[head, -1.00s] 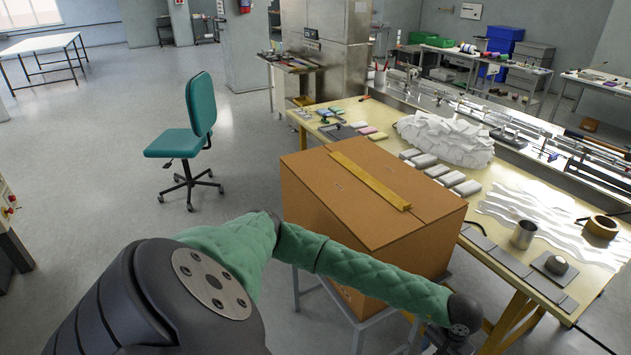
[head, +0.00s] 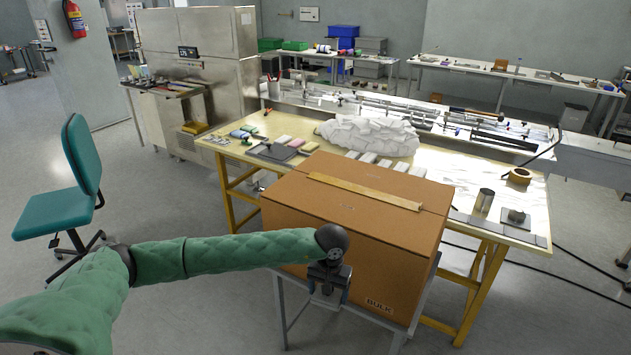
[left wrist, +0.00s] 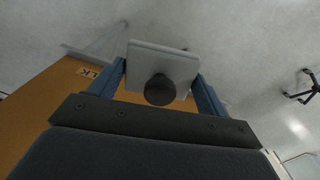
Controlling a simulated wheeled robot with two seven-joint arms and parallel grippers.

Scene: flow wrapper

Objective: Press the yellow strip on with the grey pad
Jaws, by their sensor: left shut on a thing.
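The yellow strip (head: 365,192) lies along the top of a brown cardboard box (head: 400,258), across the seam of its flaps. My left gripper (head: 328,288) is in front of the box's near side, below the top and apart from the strip. In the left wrist view, my left gripper (left wrist: 158,88) is shut on the grey pad (left wrist: 165,60), a flat pale plate with a round black knob between the blue fingers. In the head view the pad is mostly hidden by the gripper. My right gripper is not in view.
The box stands on a grey metal stand (head: 398,340). Behind it, a yellow workbench (head: 535,190) holds a white heap (head: 370,135), a metal cup (head: 484,200), a tape roll (head: 520,176) and a small dark-knobbed block (head: 515,217). A green chair (head: 75,185) stands left on open floor.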

